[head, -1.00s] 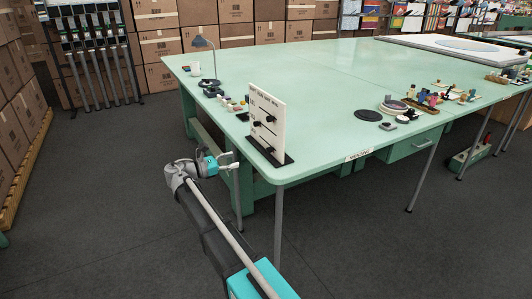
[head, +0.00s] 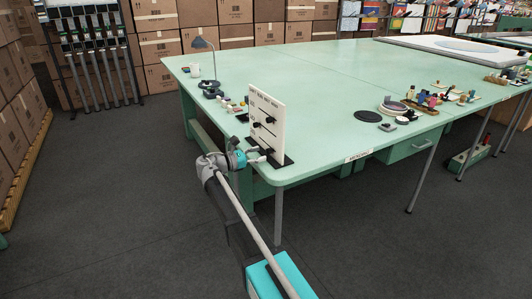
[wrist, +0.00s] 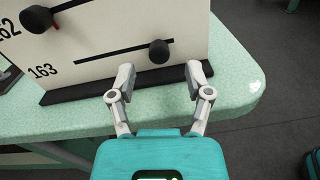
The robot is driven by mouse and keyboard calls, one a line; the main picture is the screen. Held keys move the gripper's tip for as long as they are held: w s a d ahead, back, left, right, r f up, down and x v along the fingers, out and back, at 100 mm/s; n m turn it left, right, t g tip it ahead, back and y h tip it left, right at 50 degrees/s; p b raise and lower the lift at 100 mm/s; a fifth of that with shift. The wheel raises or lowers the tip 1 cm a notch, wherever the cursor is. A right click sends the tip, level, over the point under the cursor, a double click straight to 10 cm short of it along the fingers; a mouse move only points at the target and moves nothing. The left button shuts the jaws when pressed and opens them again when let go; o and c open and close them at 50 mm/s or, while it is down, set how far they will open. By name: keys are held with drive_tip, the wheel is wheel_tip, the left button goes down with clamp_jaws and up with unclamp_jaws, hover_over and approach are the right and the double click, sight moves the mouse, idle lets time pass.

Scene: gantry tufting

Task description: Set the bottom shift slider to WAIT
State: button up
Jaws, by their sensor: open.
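The white slider board (head: 266,118) stands upright on a dark base at the near left corner of the green table. In the wrist view the bottom slider knob (wrist: 159,51), a round black knob, sits near the right end of the slot marked 163. My gripper (wrist: 157,78) is open and empty, its fingertips just short of the board, either side of the bottom knob and below it in the picture. In the head view my gripper (head: 262,154) is close to the lower part of the board and hides the bottom knob. No WAIT label is readable.
Another black knob (wrist: 37,19) sits at the left on the row marked 162. The green table (head: 320,110) carries a lamp (head: 205,62), a dark disc (head: 367,116) and several small items. The floor left of the table is clear.

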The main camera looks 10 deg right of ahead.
sight(267, 152)
drive_tip(key=shift+x, duration=1.8)
clamp_jaws()
